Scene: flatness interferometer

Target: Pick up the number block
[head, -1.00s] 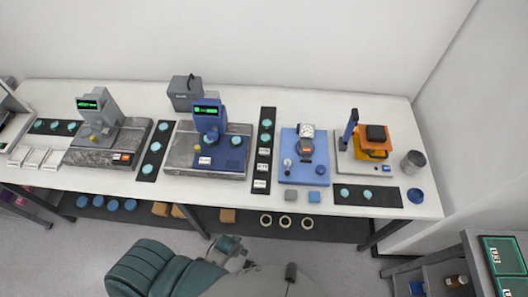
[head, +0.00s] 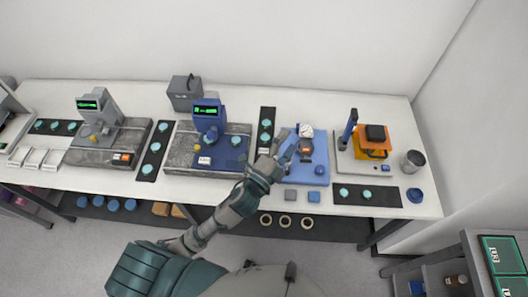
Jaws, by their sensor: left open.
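My left gripper (head: 286,143) is open and empty, over the left edge of the blue plate (head: 318,176). Its arm comes up from the lower left and crosses the table's front edge. A black strip (head: 268,115) lies just left of the gripper, with teal discs on its far part. The small white labelled blocks on its nearer part are mostly hidden behind the gripper and arm. No digits are readable at this size, so I cannot tell for certain which piece is the number block. My right gripper is not in view.
A blue gauge (head: 209,115) stands left of the gripper. An orange-and-black device (head: 374,140) stands to the right. Bare white table (head: 240,97) shows at the back.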

